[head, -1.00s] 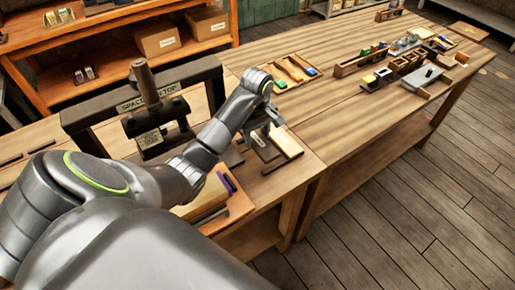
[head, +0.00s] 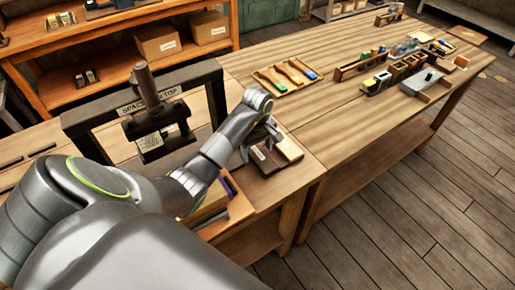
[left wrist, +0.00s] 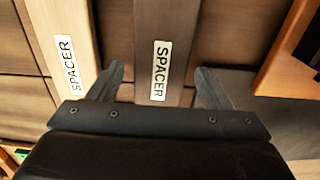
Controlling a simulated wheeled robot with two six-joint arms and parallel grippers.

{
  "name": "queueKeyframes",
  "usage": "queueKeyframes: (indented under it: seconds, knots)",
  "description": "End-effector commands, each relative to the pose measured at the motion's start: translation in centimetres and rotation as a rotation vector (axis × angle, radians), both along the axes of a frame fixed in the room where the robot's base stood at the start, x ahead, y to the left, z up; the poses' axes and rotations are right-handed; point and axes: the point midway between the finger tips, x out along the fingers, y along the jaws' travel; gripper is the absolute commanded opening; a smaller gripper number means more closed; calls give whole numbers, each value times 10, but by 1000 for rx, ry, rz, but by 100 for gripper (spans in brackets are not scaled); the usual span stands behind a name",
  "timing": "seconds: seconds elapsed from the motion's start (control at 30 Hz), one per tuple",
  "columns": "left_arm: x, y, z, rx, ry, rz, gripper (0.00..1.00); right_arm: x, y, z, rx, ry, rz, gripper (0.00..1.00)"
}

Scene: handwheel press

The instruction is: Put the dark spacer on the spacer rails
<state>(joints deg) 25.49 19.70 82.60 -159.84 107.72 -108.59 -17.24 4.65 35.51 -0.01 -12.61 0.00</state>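The dark spacer (head: 262,160) is a dark brown block on the bench, beside a light wooden spacer (head: 288,149). In the left wrist view the dark spacer (left wrist: 166,28) has a white SPACER label, and the light spacer (left wrist: 66,32) lies to its left. My left gripper (left wrist: 158,82) is open, with one finger on each side of the dark spacer and gaps showing. In the head view the left gripper (head: 262,133) is just above the spacers, partly hidden by its own wrist. I cannot make out the spacer rails. My right gripper is not in view.
A dark press frame (head: 215,92) with a SPACER ON TOP sign (head: 150,101) and an upright handle stands left of my gripper. An orange-sided tray (head: 238,208) lies nearer. A tray (head: 288,75) and several small parts sit farther back; the bench between is clear.

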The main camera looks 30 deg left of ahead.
Motion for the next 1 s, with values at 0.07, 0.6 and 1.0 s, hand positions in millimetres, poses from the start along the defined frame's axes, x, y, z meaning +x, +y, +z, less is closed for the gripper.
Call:
queueKeyframes:
  seconds: [0.07,0.6,1.0]
  knots:
    - [0,0,0,0,0,0,72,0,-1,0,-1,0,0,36]
    - [0,0,68,0,1,1,72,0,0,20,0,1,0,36]
    - [0,0,112,0,0,0,72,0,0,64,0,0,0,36]
